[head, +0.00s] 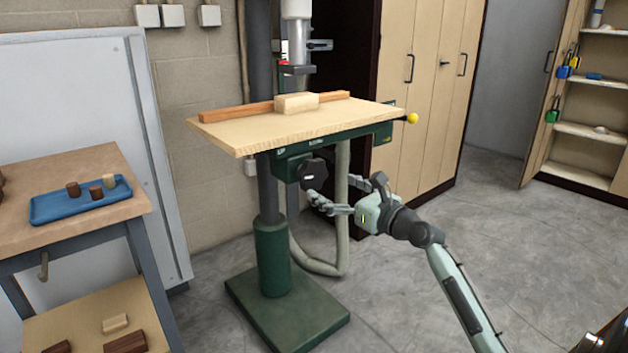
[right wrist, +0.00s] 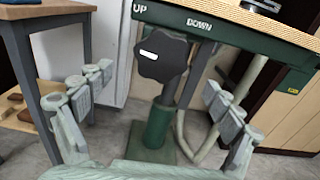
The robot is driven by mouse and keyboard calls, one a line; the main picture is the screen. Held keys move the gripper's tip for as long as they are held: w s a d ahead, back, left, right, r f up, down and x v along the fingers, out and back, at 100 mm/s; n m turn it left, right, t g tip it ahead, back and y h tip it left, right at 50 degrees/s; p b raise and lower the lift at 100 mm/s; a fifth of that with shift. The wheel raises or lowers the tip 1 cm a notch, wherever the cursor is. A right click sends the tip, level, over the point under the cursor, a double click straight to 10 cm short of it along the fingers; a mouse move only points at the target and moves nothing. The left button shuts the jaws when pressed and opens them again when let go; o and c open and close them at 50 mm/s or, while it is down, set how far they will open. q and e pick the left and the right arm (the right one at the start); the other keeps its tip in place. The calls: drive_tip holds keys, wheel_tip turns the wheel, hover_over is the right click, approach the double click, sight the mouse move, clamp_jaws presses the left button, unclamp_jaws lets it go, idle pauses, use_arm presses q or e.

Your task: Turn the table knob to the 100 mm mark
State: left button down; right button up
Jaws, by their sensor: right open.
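The table knob (head: 313,173) is a black lobed handwheel on the green frame under the wooden machine table (head: 250,137). In the right wrist view the knob (right wrist: 161,56) shows a white mark on its left part, with "UP" and "DOWN" lettered on the green rail (right wrist: 225,33) above it. My right gripper (head: 330,200) is open, in front of and below the knob. In the wrist view its two fingers (right wrist: 155,100) stand wide apart to either side, with the knob ahead between them, apart from both. I cannot make out a 100 mm mark. My left gripper is out of view.
A wooden fence (head: 225,113) and a pale block (head: 297,103) lie on the machine table. A green column (head: 272,255) and a curved grey hose (head: 342,220) stand below it. A workbench with a blue tray (head: 65,205) is at left. The floor at right is clear.

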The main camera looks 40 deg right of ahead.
sight(316, 178)
drive_tip(key=w, duration=0.8)
drive_tip(key=shift+a, duration=0.2)
drive_tip(key=shift+s, duration=0.1)
drive_tip(key=c, duration=1.1)
